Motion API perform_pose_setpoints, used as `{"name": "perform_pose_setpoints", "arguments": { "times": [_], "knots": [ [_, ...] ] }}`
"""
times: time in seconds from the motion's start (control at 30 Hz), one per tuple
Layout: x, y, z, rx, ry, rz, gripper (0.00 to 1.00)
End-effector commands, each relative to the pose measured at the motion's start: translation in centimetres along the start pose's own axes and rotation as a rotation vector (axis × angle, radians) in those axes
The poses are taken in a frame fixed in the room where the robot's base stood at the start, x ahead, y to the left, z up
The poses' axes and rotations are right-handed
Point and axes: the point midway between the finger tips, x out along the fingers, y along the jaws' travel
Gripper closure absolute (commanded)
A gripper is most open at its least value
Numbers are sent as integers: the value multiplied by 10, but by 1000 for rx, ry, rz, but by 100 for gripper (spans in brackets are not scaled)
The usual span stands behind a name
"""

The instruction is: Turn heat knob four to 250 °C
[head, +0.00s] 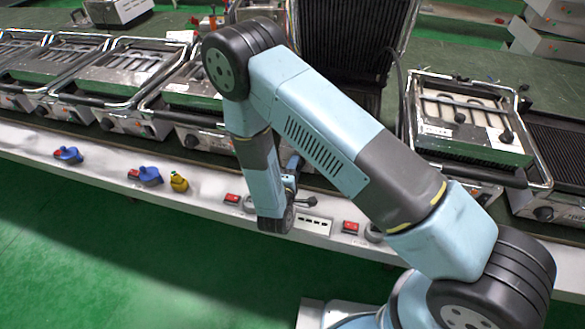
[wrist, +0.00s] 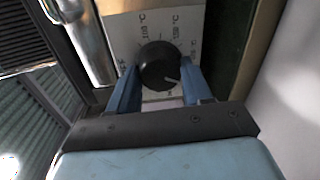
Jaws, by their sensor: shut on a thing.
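A round black knob (wrist: 157,62) sits on a white dial plate (wrist: 122,27) in the wrist view. Its white pointer mark points to the lower right. The plate carries printed °C markings at the upper left and upper right; the numbers are hard to read, and the lower part is hidden. My gripper (wrist: 160,72) is shut on the knob, with one blue finger on its left and one on its right. In the head view my arm hides the knob and most of the gripper. I cannot read a knob number.
Several metal grills (head: 125,75) stand in a row behind a white counter edge (head: 100,165). A grill with a raised black ribbed lid (head: 345,40) stands behind my arm. Blue switches (head: 149,175) and a red switch (head: 350,227) sit on the counter front. Green floor (head: 100,260) lies open in front.

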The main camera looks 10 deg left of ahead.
Motion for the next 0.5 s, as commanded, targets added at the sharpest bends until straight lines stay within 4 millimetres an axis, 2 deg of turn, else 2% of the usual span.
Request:
{"name": "perform_pose_setpoints", "arguments": {
  "times": [0.5],
  "knots": [
    [-1,-5,4,23,-3,-12,81]
  ]
}}
